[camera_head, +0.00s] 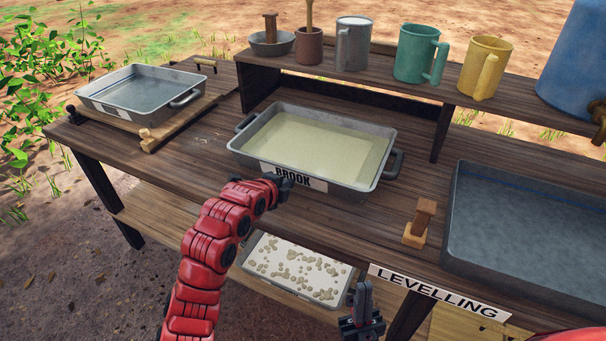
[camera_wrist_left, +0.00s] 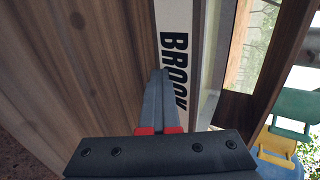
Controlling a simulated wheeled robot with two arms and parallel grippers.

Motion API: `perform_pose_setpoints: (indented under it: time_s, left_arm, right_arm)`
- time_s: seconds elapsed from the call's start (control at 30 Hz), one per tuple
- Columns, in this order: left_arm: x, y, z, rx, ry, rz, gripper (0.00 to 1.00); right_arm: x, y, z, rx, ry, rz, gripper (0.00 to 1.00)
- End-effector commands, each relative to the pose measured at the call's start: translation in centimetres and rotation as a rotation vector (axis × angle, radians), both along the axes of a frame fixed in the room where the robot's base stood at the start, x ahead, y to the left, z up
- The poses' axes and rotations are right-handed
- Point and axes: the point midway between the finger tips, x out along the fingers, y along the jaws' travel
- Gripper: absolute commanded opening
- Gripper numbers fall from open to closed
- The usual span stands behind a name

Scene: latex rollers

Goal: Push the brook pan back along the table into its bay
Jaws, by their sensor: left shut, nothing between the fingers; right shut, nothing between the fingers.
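The brook pan (camera_head: 315,143) is a grey metal tray with side handles, holding pale yellowish liquid. It stands on the table in front of the opening under the raised shelf (camera_head: 375,80), between two dark uprights. Its white BROOK label (camera_head: 301,178) is on the front wall, and the label also shows in the left wrist view (camera_wrist_left: 173,50). My left gripper (camera_head: 280,181) is shut at the label's left part; in the left wrist view its closed fingers (camera_wrist_left: 160,76) lie over the label's edge. I cannot tell whether they touch. My right gripper (camera_head: 362,288) is shut and empty, in front of the table.
A pan of clear liquid (camera_head: 140,92) sits on a wooden stand at left. Cups and mugs, including a green mug (camera_head: 418,54), stand on the shelf. An empty grey basin (camera_head: 530,220) and a wooden block (camera_head: 420,223) are at right. A speckled tray (camera_head: 296,267) is below.

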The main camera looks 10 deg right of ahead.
Motion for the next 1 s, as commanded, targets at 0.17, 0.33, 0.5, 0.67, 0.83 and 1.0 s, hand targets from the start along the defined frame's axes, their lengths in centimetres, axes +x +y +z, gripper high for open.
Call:
perform_pose_setpoints:
  time_s: [0.17,0.33,0.5,0.67,0.83,1.0]
  left_arm:
    - [0.4,-0.5,0.3,-0.005,-0.006,-0.003,0.0]
    - [0.4,-0.5,0.3,-0.005,-0.005,-0.003,0.0]
    - [0.6,-0.6,0.2,-0.005,-0.005,-0.003,0.0]
    - [1.3,-1.1,0.0,-0.004,-0.006,-0.002,0.0]
    - [2.1,-1.9,0.0,-0.007,-0.004,-0.004,0.0]
    - [3.1,-2.4,0.0,-0.007,-0.005,-0.002,0.0]
  right_arm:
    - [0.0,0.0,-0.6,0.0,0.0,0.0,0.0]
    - [0.0,0.0,-0.5,0.0,0.0,0.0,0.0]
    - [0.0,0.0,-1.0,0.0,0.0,0.0,0.0]
    - [0.0,0.0,-2.1,0.0,0.0,0.0,0.0]
    - [0.0,0.0,-3.2,0.0,0.0,0.0,0.0]
    - [0.0,0.0,-4.1,0.0,0.0,0.0,0.0]
